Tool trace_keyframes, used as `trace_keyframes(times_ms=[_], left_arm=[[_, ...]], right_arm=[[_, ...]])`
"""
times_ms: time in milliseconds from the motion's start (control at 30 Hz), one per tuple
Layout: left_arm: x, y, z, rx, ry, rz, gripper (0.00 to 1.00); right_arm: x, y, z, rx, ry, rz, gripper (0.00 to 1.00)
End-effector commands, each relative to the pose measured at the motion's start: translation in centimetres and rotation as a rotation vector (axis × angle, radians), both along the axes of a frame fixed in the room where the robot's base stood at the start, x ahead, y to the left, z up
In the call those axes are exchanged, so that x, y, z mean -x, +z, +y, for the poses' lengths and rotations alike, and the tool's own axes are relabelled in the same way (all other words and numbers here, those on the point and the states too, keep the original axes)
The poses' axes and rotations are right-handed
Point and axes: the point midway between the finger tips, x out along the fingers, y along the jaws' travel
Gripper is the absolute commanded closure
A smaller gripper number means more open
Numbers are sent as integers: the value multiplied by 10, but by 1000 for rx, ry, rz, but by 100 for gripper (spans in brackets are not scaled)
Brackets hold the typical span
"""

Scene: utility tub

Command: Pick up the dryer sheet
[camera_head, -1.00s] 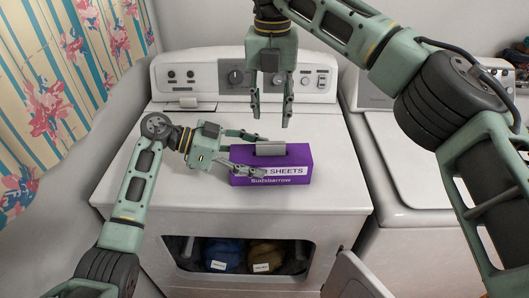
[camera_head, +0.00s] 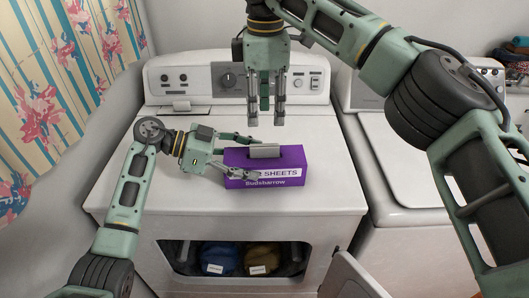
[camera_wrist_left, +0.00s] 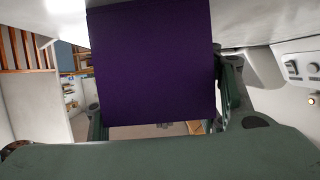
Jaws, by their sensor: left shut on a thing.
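The purple dryer sheet box (camera_head: 264,184) sits upright on the white dryer top. A grey sheet (camera_head: 264,151) sticks up from the slot in its top. My left gripper (camera_head: 247,156) comes in from the left with a finger on either side of the box and is shut on it. In the left wrist view the box (camera_wrist_left: 152,65) fills the space between the left fingers. My right gripper (camera_head: 266,118) points down, open and empty, above and behind the sheet, clear of it.
The dryer's control panel (camera_head: 239,80) stands behind the box. A second white machine (camera_head: 403,160) is on the right. The dryer door (camera_head: 352,279) hangs open below, with blue and tan bundles inside. The dryer top (camera_head: 310,125) is otherwise bare.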

Motion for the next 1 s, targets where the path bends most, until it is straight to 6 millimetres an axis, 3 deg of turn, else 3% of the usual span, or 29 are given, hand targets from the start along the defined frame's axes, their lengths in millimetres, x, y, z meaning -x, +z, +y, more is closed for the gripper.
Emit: trace_keyframes(times_ms=[200,467,733,1000], left_arm=[[0,1,0,1,0,-1,77],[0,1,0,1,0,-1,77],[0,1,0,2,0,-1,77],[0,1,0,1,0,-1,77]], right_arm=[[1,-37,-1,1,2,3,62],[1,-53,0,1,3,2,62],[3,-92,1,0,3,4,62],[2,-97,2,0,3,0,62]])
